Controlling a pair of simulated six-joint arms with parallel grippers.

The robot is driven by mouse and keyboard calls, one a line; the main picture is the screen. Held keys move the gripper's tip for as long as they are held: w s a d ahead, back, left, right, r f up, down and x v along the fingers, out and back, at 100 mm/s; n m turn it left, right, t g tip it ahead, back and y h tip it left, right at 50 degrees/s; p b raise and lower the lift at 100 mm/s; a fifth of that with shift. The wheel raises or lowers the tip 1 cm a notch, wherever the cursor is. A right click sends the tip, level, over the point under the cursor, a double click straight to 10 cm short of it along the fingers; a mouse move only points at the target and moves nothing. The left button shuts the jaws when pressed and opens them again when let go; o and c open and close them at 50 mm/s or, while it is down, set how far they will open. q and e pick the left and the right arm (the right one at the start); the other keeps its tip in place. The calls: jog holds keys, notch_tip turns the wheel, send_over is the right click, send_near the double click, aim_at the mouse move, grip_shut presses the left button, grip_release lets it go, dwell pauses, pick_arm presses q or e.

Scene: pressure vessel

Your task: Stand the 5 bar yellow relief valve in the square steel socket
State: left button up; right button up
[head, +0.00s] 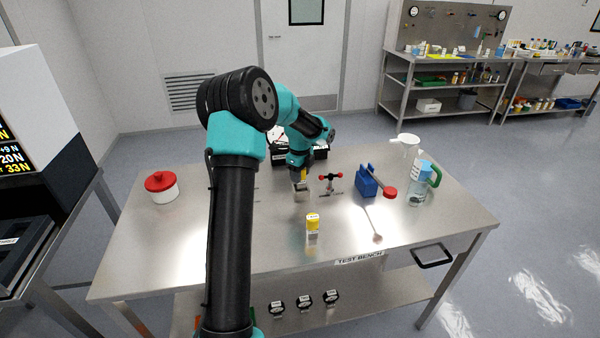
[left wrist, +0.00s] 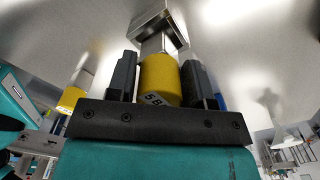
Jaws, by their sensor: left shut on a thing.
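My left gripper (head: 301,175) is over the middle of the steel bench, pointing down. In the left wrist view its two dark fingers (left wrist: 160,72) are shut on a yellow relief valve (left wrist: 158,82), whose partly visible label begins "5 B". The square steel socket (left wrist: 151,13) lies just beyond the valve's metal end, in line with it. It also shows in the head view as a small steel block (head: 301,195) under the gripper. I cannot tell whether the metal end is inside the socket or only close to it. My right gripper is not in view.
Another yellow valve (head: 312,226) stands nearer the bench front. A red-handled fitting (head: 331,178), a blue block (head: 367,182), a spoon-like tool (head: 373,224) and a clear jug (head: 419,190) are to the right. A red-lidded white pot (head: 161,187) is at left.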

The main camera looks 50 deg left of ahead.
pick_arm(q)
jog(key=shift+f, duration=1.15)
jog(key=o, duration=1.1)
jog(key=shift+c, duration=0.2)
jog(key=shift+r, duration=0.15)
notch_tip(320, 180, up, 17)
dwell(0.6)
